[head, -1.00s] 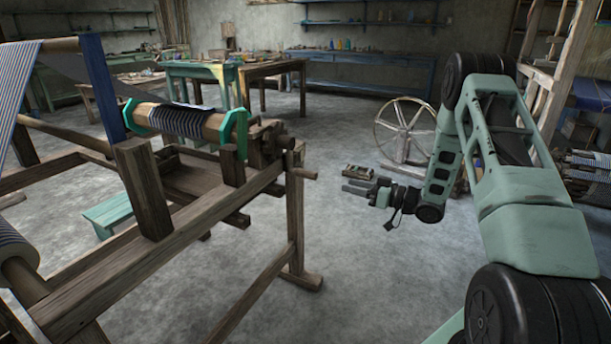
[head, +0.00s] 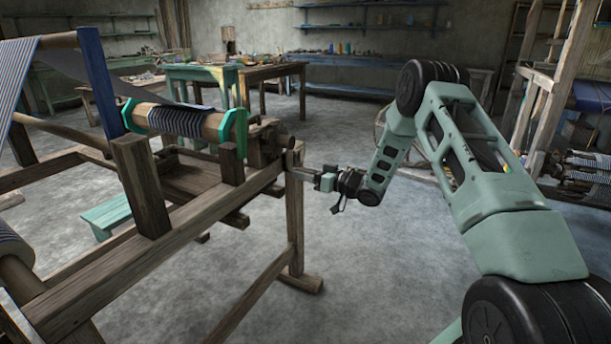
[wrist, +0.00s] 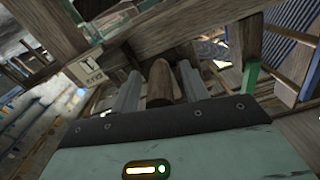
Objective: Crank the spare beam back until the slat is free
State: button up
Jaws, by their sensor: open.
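The spare beam (head: 180,121) is a pale wooden roller between teal end flanges, wrapped in dark striped cloth, on the loom frame (head: 190,212). I cannot clearly make out the slat on it. A wooden crank handle shows in the wrist view as a rounded peg (wrist: 162,84) between my two fingers. In the head view my gripper (head: 297,172) is at the crank beside the right front post and hides most of the handle. My gripper is open, with one finger on each side of the peg; gaps seem to show beside it (wrist: 160,76).
Loom beams and the post (head: 295,225) stand close to my gripper. A small teal bench (head: 108,215) is beyond the loom, and a table (head: 272,72) is at the back. The floor (head: 370,265) right of the loom is clear.

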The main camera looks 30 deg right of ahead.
grip_shut()
jog(key=shift+w+d, duration=0.15)
jog(key=shift+w+d+n+b, duration=0.2)
jog(key=shift+d+n+b, duration=0.2)
jog(key=shift+n, duration=0.3)
jog(key=shift+w+d+r+n+b, duration=0.5)
jog(key=shift+d+n, duration=0.25)
jog(key=shift+n, duration=0.5)
jog(key=shift+w+d+r+n+b, duration=0.35)
jog(key=shift+d+n+b, duration=0.3)
jog(key=shift+n, duration=0.55)
jog(key=shift+w+d+r+n+b, duration=0.45)
jog(key=shift+d+n, duration=0.4)
jog(key=shift+n, duration=0.4)
jog(key=shift+d+r, duration=0.1)
